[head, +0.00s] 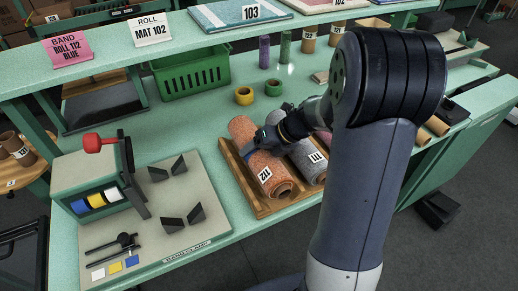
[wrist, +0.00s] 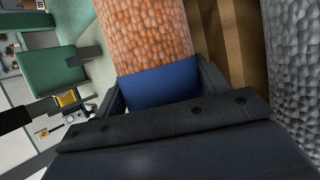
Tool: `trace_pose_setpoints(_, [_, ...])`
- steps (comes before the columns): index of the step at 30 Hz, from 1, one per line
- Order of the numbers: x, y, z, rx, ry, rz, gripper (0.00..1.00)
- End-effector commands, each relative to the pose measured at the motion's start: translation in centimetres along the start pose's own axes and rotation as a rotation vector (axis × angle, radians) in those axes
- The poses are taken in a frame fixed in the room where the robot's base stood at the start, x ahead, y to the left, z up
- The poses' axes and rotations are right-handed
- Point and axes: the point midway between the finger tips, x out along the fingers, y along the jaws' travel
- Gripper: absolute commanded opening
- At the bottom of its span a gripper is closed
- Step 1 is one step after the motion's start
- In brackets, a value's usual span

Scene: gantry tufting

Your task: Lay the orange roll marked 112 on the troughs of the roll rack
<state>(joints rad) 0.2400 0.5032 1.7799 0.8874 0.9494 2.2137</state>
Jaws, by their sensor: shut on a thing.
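The orange roll marked 112 (head: 267,175) lies lengthwise at the left side of the wooden roll rack (head: 236,178), beside a grey roll (head: 313,160). I cannot tell whether it bears fully on its trough or hangs slightly above it. My gripper (head: 262,142) is shut on the orange roll around its middle, reaching in from the right.
A band clamp board (head: 205,215) with dark angled blocks stands left of the rack. Behind are yellow (head: 244,96) and green (head: 274,88) tape rings and a green crate (head: 190,72). A shelf carries a pink card (head: 72,50) reading "BAND ROLL 112 BLUE".

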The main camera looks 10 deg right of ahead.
Motion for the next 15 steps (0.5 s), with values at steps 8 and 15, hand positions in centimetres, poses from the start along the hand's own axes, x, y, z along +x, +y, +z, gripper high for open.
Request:
trace_pose_setpoints(8, [0.16,-0.12,-0.04,0.000,-0.001,0.000,0.37])
trace_pose_setpoints(15, [0.16,-0.12,-0.04,0.000,-0.001,0.000,0.85])
